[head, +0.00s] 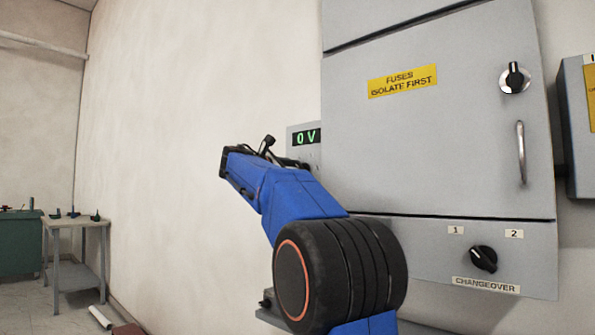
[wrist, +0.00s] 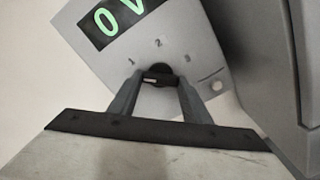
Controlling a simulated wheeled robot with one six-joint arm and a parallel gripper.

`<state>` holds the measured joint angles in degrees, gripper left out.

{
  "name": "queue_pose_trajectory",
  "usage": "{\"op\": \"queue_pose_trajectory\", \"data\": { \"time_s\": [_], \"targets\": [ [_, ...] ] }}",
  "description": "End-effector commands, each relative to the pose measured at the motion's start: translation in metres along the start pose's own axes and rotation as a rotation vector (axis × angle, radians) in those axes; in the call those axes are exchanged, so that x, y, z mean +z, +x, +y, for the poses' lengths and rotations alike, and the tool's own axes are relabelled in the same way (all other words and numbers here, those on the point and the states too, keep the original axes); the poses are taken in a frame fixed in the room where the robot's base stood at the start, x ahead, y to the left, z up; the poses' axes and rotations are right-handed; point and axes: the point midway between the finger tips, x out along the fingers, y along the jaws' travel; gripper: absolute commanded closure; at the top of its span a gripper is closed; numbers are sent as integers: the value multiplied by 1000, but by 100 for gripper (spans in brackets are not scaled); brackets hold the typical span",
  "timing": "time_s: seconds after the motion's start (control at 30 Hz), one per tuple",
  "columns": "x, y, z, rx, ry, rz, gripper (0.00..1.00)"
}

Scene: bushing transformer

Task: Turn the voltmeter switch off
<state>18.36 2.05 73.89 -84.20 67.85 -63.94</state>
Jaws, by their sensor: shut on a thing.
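The voltmeter is a small grey box (wrist: 205,62) with a dark display (wrist: 122,20) showing a green "0 V". Below the display, a black switch knob (wrist: 157,73) sits under the marks 1, 2 and 3. In the wrist view my gripper (wrist: 159,83) has one finger on each side of this knob and is shut on it. I cannot clearly tell which mark the knob points to. In the head view the voltmeter (head: 304,133) shows beside the large cabinet. My blue arm hides its lower part, the knob and my fingertips.
A large grey cabinet (head: 432,150) stands right of the voltmeter, with a yellow fuse sign (head: 403,81), a rotary knob (head: 515,78), a handle (head: 521,153) and a changeover switch (head: 483,259). Another box (head: 577,130) is at the far right. A table (head: 75,222) stands far left.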

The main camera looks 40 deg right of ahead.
Motion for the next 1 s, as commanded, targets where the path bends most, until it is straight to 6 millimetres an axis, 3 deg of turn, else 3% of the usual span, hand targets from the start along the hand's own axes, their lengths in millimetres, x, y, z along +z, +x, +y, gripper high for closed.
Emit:
{"op": "queue_pose_trajectory", "data": {
  "time_s": [0.6, 1.0],
  "targets": [
    [-2, 0, -3, -2, -542, 3, 79],
    [-2, 0, -4, -2, -713, 4, 79]
  ]
}}
